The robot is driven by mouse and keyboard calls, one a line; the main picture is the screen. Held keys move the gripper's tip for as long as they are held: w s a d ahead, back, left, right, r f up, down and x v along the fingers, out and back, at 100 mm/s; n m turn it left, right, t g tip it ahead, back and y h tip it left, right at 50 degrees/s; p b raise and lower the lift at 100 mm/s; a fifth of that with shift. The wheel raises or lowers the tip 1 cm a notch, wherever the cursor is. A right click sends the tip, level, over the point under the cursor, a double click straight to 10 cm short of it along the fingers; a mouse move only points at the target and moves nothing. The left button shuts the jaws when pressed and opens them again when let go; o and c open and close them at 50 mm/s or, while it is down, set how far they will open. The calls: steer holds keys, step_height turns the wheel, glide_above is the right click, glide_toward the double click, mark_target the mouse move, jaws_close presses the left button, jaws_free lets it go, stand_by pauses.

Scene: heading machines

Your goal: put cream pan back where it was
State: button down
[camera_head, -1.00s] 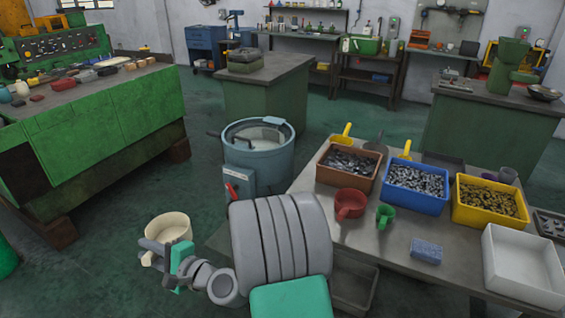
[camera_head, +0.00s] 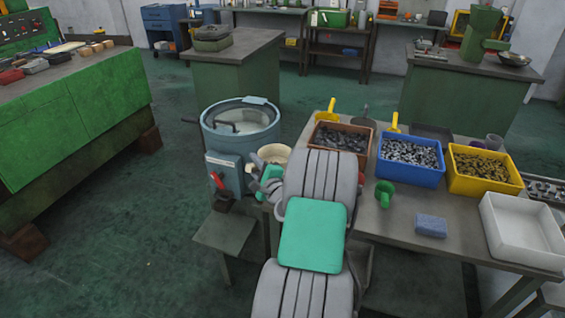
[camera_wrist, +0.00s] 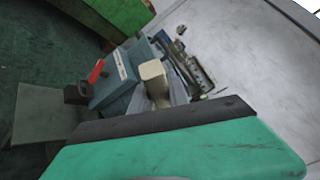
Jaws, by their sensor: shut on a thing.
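The cream pan (camera_head: 275,152) shows in the head view between the blue round tub and the brown bin, beyond my arm. My gripper (camera_head: 267,178) is shut on it at its near side. The arm hides part of the pan. In the wrist view, a cream piece (camera_wrist: 153,70), which looks like part of the pan, shows in front of the blue machine. The fingers' exact contact is not clear. I cannot tell whether the pan touches the table.
The blue tub (camera_head: 240,128) stands close left of the pan. The work table (camera_head: 397,222) holds brown (camera_head: 340,138), blue (camera_head: 411,160) and yellow (camera_head: 483,170) bins, a green cup (camera_head: 384,192), a blue sponge (camera_head: 431,226) and a white tray (camera_head: 522,231). My arm hides most of a red pan (camera_head: 362,178).

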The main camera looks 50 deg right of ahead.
steer(key=s+d+h, duration=0.1)
steer(key=d, duration=0.2)
steer(key=s+d+f+m, duration=0.1)
steer(key=d, duration=0.2)
steer(key=s+d+m+h, duration=0.1)
steer(key=s+d, duration=0.1)
steer(key=d, duration=0.2)
steer(key=shift+f+g+h+b, duration=0.25)
steer(key=shift+g+h+b, duration=0.05)
steer(key=shift+g, duration=0.1)
step_height(320, 180, down, 6)
steer(key=b, duration=0.5)
steer(key=shift+a+f, duration=0.15)
steer(key=shift+f, duration=0.1)
steer(key=shift+f+b, duration=0.65)
steer(key=shift+b, duration=0.05)
steer(key=c, duration=1.2)
jaws_free()
